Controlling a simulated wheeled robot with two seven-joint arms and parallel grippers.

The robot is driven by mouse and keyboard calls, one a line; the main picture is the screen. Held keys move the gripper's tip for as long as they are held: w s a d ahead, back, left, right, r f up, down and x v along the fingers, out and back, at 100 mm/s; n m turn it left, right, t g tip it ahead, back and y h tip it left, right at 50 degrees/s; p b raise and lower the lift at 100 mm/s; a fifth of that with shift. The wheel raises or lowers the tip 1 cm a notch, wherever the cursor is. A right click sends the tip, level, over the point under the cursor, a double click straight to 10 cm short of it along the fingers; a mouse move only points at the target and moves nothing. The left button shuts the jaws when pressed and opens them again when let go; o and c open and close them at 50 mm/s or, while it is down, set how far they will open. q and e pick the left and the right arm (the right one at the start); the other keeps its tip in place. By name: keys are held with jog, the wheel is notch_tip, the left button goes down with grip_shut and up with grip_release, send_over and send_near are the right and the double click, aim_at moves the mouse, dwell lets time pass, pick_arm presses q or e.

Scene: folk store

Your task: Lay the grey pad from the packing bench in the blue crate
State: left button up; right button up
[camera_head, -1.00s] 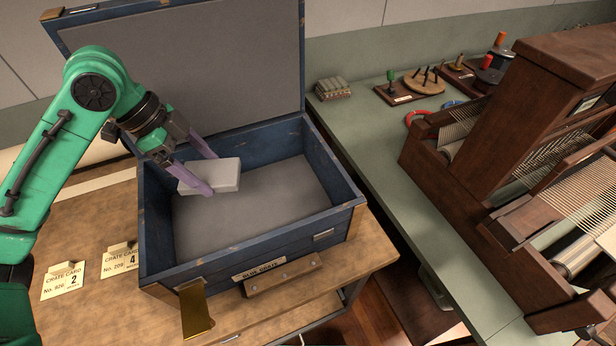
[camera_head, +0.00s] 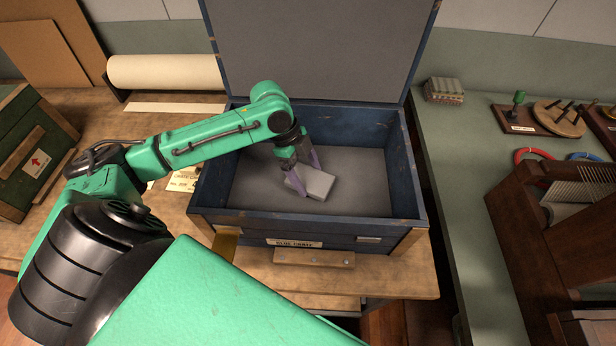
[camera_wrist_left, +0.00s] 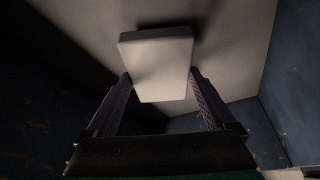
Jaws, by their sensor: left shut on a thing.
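The blue crate (camera_head: 412,175) stands on the wooden bench with its lid open at the back and a grey lining inside. My left gripper (camera_head: 303,182) reaches down into the crate and is shut on the grey pad (camera_head: 318,183), a small light block. In the left wrist view the pad (camera_wrist_left: 158,65) sits between the two purple fingers (camera_wrist_left: 160,90), above the grey crate floor. I cannot tell whether the pad touches the floor. My right gripper is not in view.
A green crate (camera_head: 30,140) and a paper roll (camera_head: 165,72) are at the left. A green-grey bench (camera_head: 450,200) with pegs, rings and a wooden loom (camera_head: 555,240) is at the right.

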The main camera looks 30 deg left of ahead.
pick_arm(q)
jog(key=shift+f, duration=0.85)
jog(key=shift+f, duration=0.1)
jog(key=o, duration=1)
jog(key=v, duration=1.2)
jog(key=shift+b, duration=0.45)
jog(key=shift+w, duration=0.1)
